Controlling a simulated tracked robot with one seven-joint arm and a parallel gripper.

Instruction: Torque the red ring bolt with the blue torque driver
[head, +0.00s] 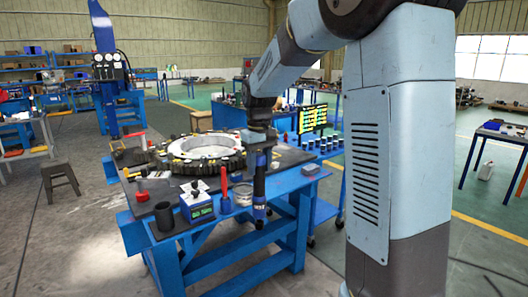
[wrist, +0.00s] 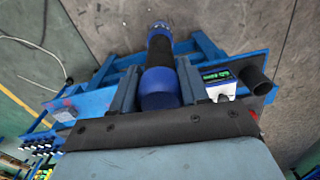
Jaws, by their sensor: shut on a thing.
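The blue torque driver (head: 259,186), with a black middle, hangs upright below my gripper (head: 259,147) at the front right of the workbench. In the wrist view the driver (wrist: 159,84) sits between the two fingers of my gripper (wrist: 157,72), which is shut on it. Its lower end shows near the bench's front edge; I cannot tell whether it touches anything. A large ring flange (head: 208,147) with several dark and yellow bolts around its rim lies farther back on the bench. I cannot make out a red ring bolt among them.
On the blue workbench (head: 230,268) stand a red-handled tool (head: 224,182), a glass jar (head: 243,194), a box with a green display (head: 198,206), a black cup (head: 164,216) and a red piece (head: 142,196). A grey block (head: 311,168) lies at the right corner.

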